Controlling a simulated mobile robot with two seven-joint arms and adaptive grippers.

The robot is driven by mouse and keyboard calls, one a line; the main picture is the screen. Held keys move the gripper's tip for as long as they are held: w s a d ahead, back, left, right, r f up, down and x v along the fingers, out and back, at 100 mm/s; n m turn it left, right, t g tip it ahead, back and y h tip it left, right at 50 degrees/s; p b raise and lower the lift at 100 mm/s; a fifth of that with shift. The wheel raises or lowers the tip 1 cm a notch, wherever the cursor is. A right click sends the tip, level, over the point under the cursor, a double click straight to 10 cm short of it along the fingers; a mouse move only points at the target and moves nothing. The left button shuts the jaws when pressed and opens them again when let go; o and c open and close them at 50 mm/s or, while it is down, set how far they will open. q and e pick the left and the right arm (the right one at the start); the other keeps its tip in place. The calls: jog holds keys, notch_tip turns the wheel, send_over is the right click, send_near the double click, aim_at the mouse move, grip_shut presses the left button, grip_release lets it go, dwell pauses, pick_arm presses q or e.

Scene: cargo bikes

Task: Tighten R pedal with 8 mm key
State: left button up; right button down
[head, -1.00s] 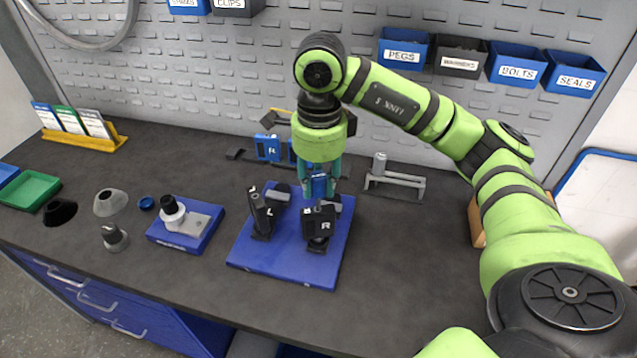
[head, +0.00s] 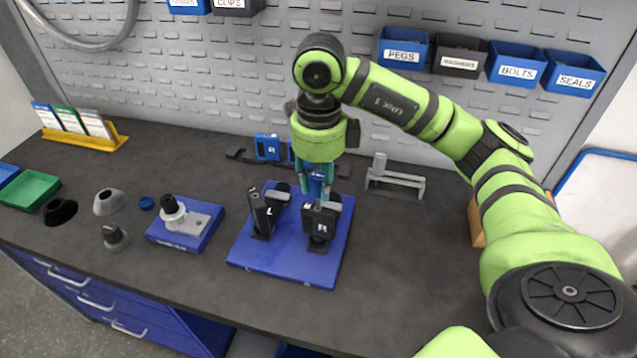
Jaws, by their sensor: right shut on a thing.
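The R pedal (head: 321,227) is a black block marked R, standing on the right side of a blue base plate (head: 275,270). The L pedal (head: 264,213), black and marked L, stands to its left on the same plate. My right gripper (head: 318,192) points down just behind the R pedal. It is shut on a blue piece (head: 321,174), which looks like the key's handle. The key's lower end is hidden behind the pedal, so I cannot tell how it sits there. My left gripper is not in view.
Blue pieces on a rack (head: 268,147) stand behind the plate. A grey bracket (head: 400,179) is at right. A small blue fixture (head: 187,226) and dark and grey cones (head: 108,202) lie to the left. The dark worktop (head: 400,270) is clear at front right.

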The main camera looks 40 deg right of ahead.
jog(key=shift+a+f, duration=0.1)
jog(key=shift+r, duration=0.25)
jog(key=shift+r+p, duration=0.2)
jog(key=shift+p, duration=0.1)
jog(key=shift+f+n+b, duration=0.1)
jog(key=shift+n+b, duration=0.45)
jog(key=shift+n, duration=0.25)
jog(key=n+b, duration=0.1)
jog(key=n, duration=0.8)
jog(key=shift+b, duration=0.35)
jog(key=n, duration=0.5)
jog(key=shift+n+b, duration=0.3)
jog(key=shift+f+b, duration=0.3)
jog(key=shift+b, duration=0.15)
